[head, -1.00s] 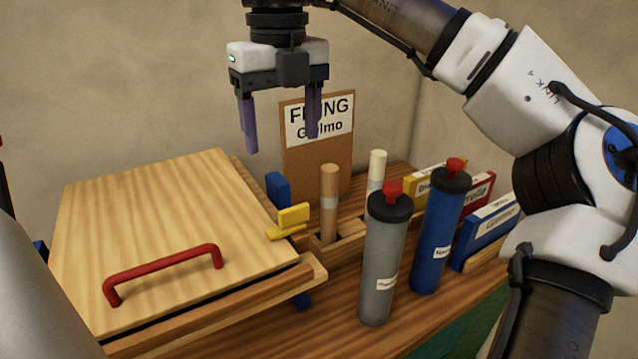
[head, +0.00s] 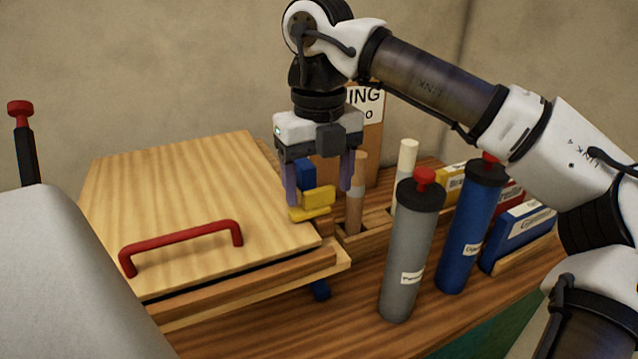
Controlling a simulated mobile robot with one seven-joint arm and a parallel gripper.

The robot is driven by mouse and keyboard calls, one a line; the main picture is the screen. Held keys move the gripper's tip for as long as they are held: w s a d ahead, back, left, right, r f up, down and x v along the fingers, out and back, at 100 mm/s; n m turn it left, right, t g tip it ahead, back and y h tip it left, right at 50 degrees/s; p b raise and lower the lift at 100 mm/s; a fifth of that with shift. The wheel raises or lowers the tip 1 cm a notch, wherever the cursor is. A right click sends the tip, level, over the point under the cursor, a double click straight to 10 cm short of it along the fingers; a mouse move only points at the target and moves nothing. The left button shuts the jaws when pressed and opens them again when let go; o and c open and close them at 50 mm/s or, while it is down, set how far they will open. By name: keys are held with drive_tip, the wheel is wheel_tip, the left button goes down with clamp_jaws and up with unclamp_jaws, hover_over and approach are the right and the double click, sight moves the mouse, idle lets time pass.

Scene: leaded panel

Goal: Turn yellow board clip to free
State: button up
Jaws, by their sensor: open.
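The yellow board clip (head: 317,199) sits at the right edge of the wooden board (head: 190,205). It has a raised tab above a flat yellow base. My gripper (head: 320,200) is open and points down over the clip. Its left finger is at the clip's left side and its right finger is to the right of the tab. I cannot tell whether either finger touches the clip. A red handle (head: 180,235) is fixed on the board near its front.
A grey tube (head: 410,262) and a blue tube (head: 471,230) with red caps stand to the right. A wooden rack (head: 365,240) holding upright sticks is close beside the clip. Boxes, including a blue one (head: 520,235), stand farther right. A sign (head: 370,115) stands behind my gripper.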

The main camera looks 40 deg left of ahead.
drive_tip(key=shift+f, duration=0.6)
drive_tip(key=c, duration=1)
